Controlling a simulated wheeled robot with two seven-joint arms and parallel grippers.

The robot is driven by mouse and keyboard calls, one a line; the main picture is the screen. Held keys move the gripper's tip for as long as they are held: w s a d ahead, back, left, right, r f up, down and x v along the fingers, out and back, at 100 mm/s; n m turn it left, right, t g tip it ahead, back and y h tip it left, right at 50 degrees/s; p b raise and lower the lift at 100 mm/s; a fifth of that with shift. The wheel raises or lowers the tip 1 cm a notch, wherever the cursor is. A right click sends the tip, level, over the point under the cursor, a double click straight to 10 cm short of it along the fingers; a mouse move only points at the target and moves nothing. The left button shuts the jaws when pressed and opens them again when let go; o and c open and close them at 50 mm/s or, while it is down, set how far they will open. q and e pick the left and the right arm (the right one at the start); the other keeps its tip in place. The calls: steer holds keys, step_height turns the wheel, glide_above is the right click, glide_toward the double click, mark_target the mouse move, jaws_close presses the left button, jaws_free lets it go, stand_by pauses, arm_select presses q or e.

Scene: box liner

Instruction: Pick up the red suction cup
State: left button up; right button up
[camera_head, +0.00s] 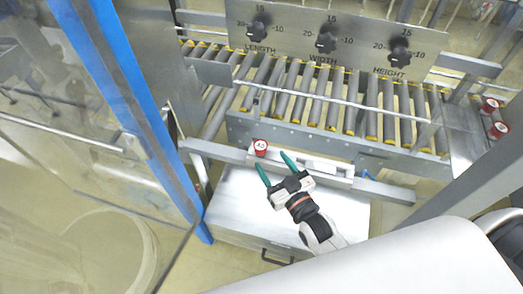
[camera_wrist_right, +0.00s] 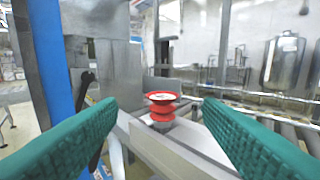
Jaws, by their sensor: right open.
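The red suction cup (camera_head: 260,147) has a pale top and stands upright on the near rail (camera_head: 315,166) of the machine. In the right wrist view the red suction cup (camera_wrist_right: 162,108) shows its stacked red bellows, centred between my fingers and beyond their tips. My right gripper (camera_head: 274,168) is open, its two green fingers pointing at the cup with nothing between them. The fingers also show large in the right wrist view (camera_wrist_right: 165,118). My left gripper is not in view.
A roller conveyor (camera_head: 330,100) runs behind the rail, below a panel (camera_head: 340,38) with three knobs. A metal cabinet (camera_head: 235,205) stands below the rail. A blue post (camera_head: 130,110) rises at left. More red cups (camera_head: 489,105) sit at far right.

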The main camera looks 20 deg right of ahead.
mark_target(264, 150)
steer(key=shift+w+a, duration=0.15)
steer(key=shift+w, duration=0.45)
steer(key=shift+w+a, duration=0.15)
steer(key=shift+w, duration=0.45)
steer(key=shift+w+a, duration=0.1)
steer(key=shift+w, duration=0.15)
steer(key=shift+w+p, duration=0.35)
steer(key=w+p, duration=0.1)
steer(key=w, duration=0.2)
steer(key=shift+w+a+f, duration=0.1)
steer(key=shift+w+f, duration=0.05)
steer(key=shift+w, duration=0.15)
steer(key=shift+w+a+f, duration=0.1)
steer(key=shift+w, duration=0.3)
steer(key=shift+s, duration=0.1)
